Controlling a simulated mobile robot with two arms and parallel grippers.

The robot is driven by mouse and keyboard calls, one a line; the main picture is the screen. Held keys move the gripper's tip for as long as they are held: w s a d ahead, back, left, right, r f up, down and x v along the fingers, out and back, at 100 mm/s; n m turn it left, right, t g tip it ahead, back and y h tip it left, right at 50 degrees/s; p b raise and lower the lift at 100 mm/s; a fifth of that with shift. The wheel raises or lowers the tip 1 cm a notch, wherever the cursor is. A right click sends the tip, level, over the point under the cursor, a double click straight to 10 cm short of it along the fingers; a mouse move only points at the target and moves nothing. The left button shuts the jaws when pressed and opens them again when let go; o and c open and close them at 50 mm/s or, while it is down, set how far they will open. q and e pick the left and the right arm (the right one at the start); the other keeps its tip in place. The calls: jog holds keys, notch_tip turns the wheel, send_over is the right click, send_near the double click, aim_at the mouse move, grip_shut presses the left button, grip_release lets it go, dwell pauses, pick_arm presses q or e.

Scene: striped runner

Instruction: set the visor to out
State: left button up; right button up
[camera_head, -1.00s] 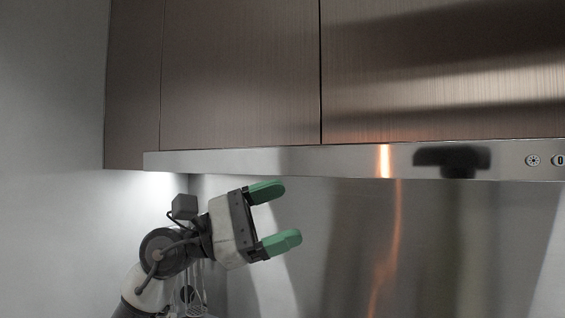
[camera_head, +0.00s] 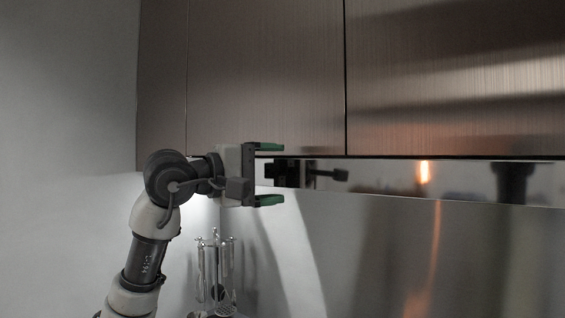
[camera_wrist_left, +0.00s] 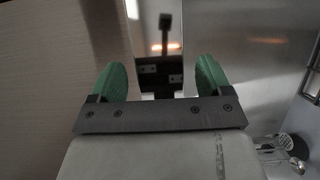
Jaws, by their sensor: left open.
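The visor (camera_head: 390,178) is the shiny steel front strip of the hood below the wall cabinets, running to the right edge of the head view. My left gripper (camera_head: 271,174) is open and empty at its left part, one green finger at the strip's upper edge and the other below it. The strip mirrors the gripper as a dark shape. In the left wrist view the mirrored strip (camera_wrist_left: 147,14) shows between the fingers of my left gripper (camera_wrist_left: 160,82). I cannot tell whether they touch it. My right gripper is not in view.
Brown cabinet doors (camera_head: 265,80) are right above the strip. A steel back wall (camera_head: 400,260) lies below it, and several utensils (camera_head: 215,265) hang at the lower left. A grey wall (camera_head: 65,120) bounds the left side. The space below the strip is clear.

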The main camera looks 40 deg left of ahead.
pick_arm(q)
jog(key=shift+x, duration=0.9)
jog(key=shift+w, duration=0.2)
jog(key=c, duration=1.3)
jog(key=shift+s+d+f, duration=0.1)
jog(key=shift+s+f, duration=0.1)
jog(key=shift+s, duration=0.35)
jog(key=s+b, duration=0.1)
jog(key=s, duration=0.3)
jog(key=s+d+b, duration=0.1)
jog(key=s, duration=0.4)
jog(key=s+b, duration=0.2)
jog(key=s, duration=0.2)
jog(key=shift+s+d, duration=0.35)
jog(key=shift+s, duration=0.05)
